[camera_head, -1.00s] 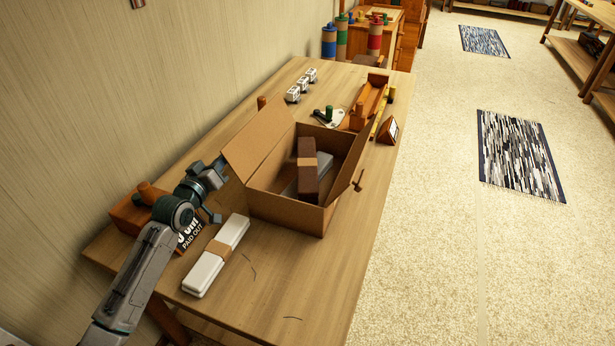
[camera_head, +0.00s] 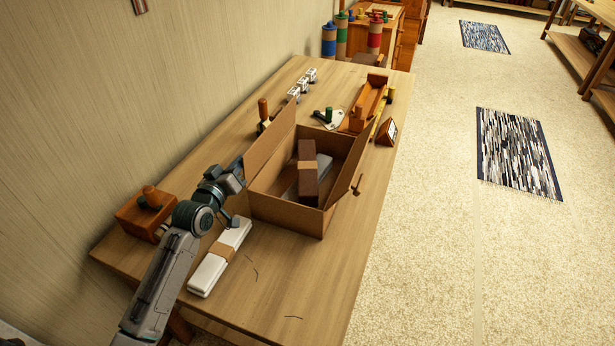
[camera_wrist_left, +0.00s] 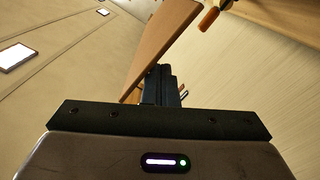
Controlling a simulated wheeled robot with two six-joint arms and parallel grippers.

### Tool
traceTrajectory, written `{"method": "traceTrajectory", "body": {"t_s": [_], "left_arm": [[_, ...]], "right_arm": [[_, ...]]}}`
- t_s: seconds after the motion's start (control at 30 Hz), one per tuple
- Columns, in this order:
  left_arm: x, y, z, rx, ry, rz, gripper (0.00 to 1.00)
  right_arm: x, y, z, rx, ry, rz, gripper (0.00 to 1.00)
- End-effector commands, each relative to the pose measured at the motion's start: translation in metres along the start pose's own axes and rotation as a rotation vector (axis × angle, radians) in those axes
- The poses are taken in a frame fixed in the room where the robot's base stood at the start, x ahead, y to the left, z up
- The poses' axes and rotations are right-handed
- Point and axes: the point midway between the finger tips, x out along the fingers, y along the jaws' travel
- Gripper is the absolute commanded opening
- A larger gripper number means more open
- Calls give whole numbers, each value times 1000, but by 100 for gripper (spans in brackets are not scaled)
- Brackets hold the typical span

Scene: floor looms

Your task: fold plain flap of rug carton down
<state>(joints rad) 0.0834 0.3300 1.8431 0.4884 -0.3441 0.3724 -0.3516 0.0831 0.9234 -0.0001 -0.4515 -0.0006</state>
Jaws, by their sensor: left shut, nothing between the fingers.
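The open rug carton (camera_head: 287,212) stands on the table, with two dark and grey rolls (camera_head: 308,170) inside, one banded in tan. Its left flap (camera_head: 268,143) stands up steeply along the wall side, its visible face bare cardboard. The right flap (camera_head: 351,165) also stands up. My left gripper (camera_head: 239,169) is shut and empty at the outer side of the left flap, by its near end. In the left wrist view the closed fingers (camera_wrist_left: 162,86) are close against the flap (camera_wrist_left: 162,42); contact is hard to tell. My right gripper is not in view.
A wooden box with a knob (camera_head: 140,213) sits at the left edge. A wooden-handled tool (camera_head: 263,110) stands behind the left flap.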

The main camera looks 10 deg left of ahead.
Motion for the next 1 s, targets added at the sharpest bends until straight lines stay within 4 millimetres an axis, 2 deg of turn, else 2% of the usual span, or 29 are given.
{"method": "traceTrajectory", "body": {"t_s": [0.1, 0.47, 0.8, 1.0], "left_arm": [[0, 14, 1, -3, 1, 1, 0], [0, 15, 4, 0, 1, 0, 0], [0, 38, 24, -3, 1, 0, 0], [0, 40, 25, 1, 1, 0, 0]], "right_arm": [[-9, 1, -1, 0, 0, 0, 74], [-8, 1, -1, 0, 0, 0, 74], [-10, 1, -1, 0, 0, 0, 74], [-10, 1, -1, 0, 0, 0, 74]]}}
